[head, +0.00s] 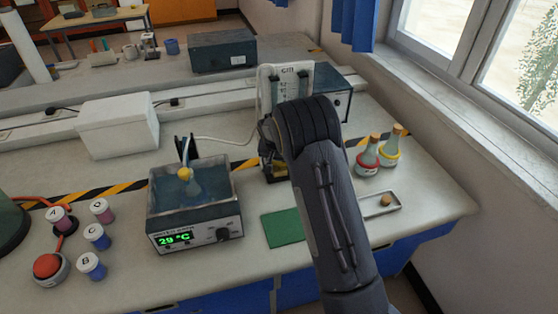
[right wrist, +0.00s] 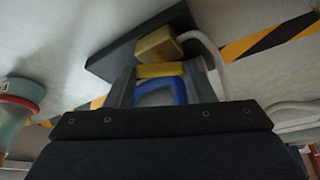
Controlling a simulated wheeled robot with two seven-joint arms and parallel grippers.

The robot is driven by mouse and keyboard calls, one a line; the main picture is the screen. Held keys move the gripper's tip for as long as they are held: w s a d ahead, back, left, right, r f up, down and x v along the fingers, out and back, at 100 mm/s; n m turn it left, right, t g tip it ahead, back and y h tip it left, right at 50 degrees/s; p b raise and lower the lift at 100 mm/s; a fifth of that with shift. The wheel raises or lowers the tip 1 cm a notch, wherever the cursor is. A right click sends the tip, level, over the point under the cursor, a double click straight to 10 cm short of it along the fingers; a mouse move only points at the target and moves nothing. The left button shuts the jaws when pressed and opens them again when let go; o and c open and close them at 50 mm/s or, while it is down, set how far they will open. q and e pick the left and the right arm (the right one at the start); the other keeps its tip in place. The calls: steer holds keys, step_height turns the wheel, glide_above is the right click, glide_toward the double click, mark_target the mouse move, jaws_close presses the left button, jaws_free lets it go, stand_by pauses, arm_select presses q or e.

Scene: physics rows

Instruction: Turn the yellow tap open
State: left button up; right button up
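In the right wrist view a yellow tap body (right wrist: 158,43) sits on a dark plate (right wrist: 115,62), with a pale hose running from it. A yellow bar (right wrist: 160,70) and a blue curved part (right wrist: 165,90) lie between the fingers of my right gripper (right wrist: 160,78). The fingers are apart, one on each side of these parts. I see no clear gap, but cannot tell whether they press on them. In the head view my right arm hides most of the tap and the gripper. My left gripper is not in view.
A water bath (head: 195,218) reading 29 °C stands left of my arm, with a flask in it. Corked flasks (head: 368,158) stand to the right. A panel marked CH1 (head: 270,85) stands behind. A green mat (head: 283,228) and small tray (head: 360,208) lie in front.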

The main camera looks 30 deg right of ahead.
steer(key=shift+c, duration=0.7)
steer(key=n+b, duration=0.2)
steer(key=b, duration=0.1)
steer(key=shift+s+d+f+n+t+y, duration=0.1)
steer(key=shift+d+f+n+t+y, duration=0.15)
steer(key=shift+n+t+y, duration=0.15)
steer(key=shift+r+n+y+b, duration=0.1)
steer(key=shift+n+y+b, duration=0.4)
steer(key=shift+n, duration=0.5)
steer(key=shift+r+n, duration=0.15)
steer(key=shift+n, duration=0.25)
steer(key=o, duration=1)
steer(key=shift+r, duration=0.1)
